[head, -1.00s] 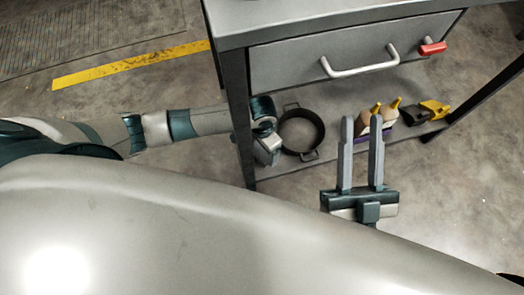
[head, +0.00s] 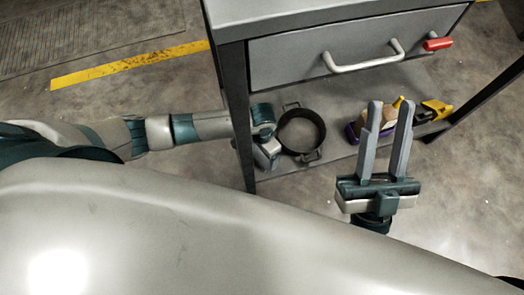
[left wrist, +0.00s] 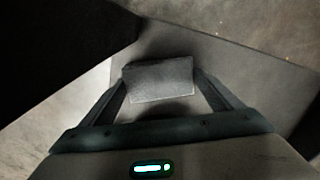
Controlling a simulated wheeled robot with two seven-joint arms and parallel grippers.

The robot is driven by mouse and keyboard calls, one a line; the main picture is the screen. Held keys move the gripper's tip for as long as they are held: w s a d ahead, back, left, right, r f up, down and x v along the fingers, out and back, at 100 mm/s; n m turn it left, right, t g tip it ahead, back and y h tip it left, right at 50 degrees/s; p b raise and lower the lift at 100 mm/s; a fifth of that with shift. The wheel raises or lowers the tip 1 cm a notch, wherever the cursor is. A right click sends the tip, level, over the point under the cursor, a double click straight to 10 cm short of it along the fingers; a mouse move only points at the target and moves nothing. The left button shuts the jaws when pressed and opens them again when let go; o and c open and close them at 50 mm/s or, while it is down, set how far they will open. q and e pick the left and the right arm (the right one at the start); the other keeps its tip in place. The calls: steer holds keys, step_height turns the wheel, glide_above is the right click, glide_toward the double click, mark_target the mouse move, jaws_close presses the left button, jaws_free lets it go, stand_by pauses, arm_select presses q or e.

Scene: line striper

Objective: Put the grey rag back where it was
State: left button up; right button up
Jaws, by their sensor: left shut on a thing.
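The grey rag (left wrist: 160,79) shows in the left wrist view as a flat grey piece between the fingers of my left gripper (left wrist: 162,90). The gripper is shut on it. In the head view my left gripper (head: 268,153) reaches past the bench leg to the lower shelf (head: 345,150), just left of a dark round pot. I cannot make out the rag in the head view. My right gripper (head: 389,112) is open and empty, its fingers pointing up the picture in front of the shelf.
The dark two-handled pot (head: 302,131) stands on the shelf.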

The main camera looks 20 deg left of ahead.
mark_target(262, 154)
arm_select(q)
steer(key=o, duration=0.9)
arm_select(e)
steer(key=shift+f, duration=0.1)
arm_select(q)
steer(key=shift+r, duration=0.5)
step_height(262, 154, up, 5)
steer(key=shift+r+p, duration=0.2)
steer(key=shift+p, duration=1.05)
steer(key=shift+r+p, duration=0.85)
steer(key=shift+r, duration=2.05)
arm_select(e)
steer(key=w+a+f+g+h, duration=0.1)
steer(key=w+a+f+g, duration=0.1)
steer(key=f+g, duration=0.5)
steer(key=shift+w+a+f+g+h, duration=0.15)
steer(key=shift+w+f+g+h, duration=0.3)
steer(key=shift+f, duration=1.65)
steer(key=shift+w, duration=0.1)
